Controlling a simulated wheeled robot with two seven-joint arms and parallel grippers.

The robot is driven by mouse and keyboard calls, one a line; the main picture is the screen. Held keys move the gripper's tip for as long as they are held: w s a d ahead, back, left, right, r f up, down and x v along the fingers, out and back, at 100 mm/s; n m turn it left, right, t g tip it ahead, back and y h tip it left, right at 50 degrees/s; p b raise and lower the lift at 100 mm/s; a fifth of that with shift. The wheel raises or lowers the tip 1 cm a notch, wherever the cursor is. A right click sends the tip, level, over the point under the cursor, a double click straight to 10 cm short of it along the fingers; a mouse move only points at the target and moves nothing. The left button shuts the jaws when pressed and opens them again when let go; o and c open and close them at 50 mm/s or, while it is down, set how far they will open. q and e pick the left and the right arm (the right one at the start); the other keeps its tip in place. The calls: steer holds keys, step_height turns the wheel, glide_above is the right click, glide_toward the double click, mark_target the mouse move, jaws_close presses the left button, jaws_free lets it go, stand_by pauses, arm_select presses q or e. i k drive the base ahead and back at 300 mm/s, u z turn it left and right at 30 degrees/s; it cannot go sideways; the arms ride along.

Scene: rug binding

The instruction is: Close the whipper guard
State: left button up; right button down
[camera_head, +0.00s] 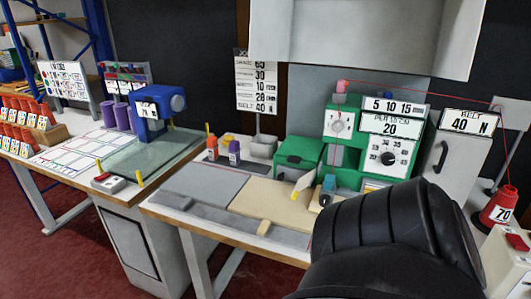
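A green machine (345,122) with white dials and number plates stands at the back of the right table; it looks like the whipper. A green box with a black handle (298,152) joins its left side. A small cream plate (304,182) stands tilted in front, beside a teal-topped part (329,184). I cannot tell for certain which piece is the guard. A large black ribbed arm link, mine, covers the lower right and hides the table's front right part. Neither of my grippers shows.
A grey panel (205,184) and a beige board (268,203) lie on the right table (160,209). Orange and purple spools (234,152) stand behind. A blue machine (158,103) stands on the left table. A red cone (497,207) and a red thread are at right.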

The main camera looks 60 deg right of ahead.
mark_target(303, 183)
steer(key=i, duration=0.55)
steer(key=z, duration=1.05)
